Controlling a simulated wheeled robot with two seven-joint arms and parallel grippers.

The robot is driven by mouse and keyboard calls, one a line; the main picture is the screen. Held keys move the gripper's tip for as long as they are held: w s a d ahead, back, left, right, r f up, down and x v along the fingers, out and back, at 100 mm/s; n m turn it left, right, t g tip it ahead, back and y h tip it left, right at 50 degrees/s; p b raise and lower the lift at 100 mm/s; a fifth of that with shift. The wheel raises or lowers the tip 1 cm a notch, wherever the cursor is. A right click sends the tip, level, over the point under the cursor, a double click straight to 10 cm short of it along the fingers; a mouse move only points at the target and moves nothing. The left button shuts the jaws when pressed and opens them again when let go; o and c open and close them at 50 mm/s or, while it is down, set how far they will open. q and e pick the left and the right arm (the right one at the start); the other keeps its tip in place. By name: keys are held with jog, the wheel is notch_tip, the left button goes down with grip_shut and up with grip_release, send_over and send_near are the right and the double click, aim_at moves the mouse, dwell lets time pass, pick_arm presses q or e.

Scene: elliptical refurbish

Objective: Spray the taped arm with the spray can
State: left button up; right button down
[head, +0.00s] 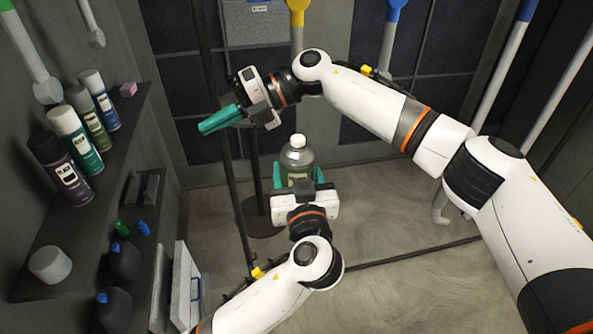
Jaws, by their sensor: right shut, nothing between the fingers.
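Spray cans stand in a row on the dark shelf at left: a dark purple can (62,170), a teal can (76,140), a green can (90,118) and a blue can (100,100). My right gripper (203,128) is shut and empty, its teal fingers together, to the right of the cans. My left gripper (298,176) has its fingers on both sides of a clear bottle (297,158) with a white cap, upright, and looks shut on it. Grey-white arms with yellow (298,8), blue (395,10) and green ends stand around; I cannot tell which is the taped one.
The dark shelf (38,240) also holds a white round pot (50,264) and a pink block (128,89). Dark blue-capped bottles (115,310) sit below. A thin black pole (222,60) stands behind my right gripper. The grey floor (400,285) at right is mostly clear.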

jog(key=s+d+r+n+t+h, duration=0.2)
jog(key=s+d+r+n+h, duration=0.1)
jog(key=d+r+h, duration=0.3)
notch_tip(320, 180, up, 4)
jog(key=t+h, duration=0.3)
jog(key=h, duration=0.4)
send_over(298, 138)
jog(key=shift+w+f, duration=0.1)
jog(key=shift+f, duration=2.9)
jog(key=shift+f, duration=0.2)
jog(key=shift+f, duration=0.95)
jog(key=shift+r, duration=2.55)
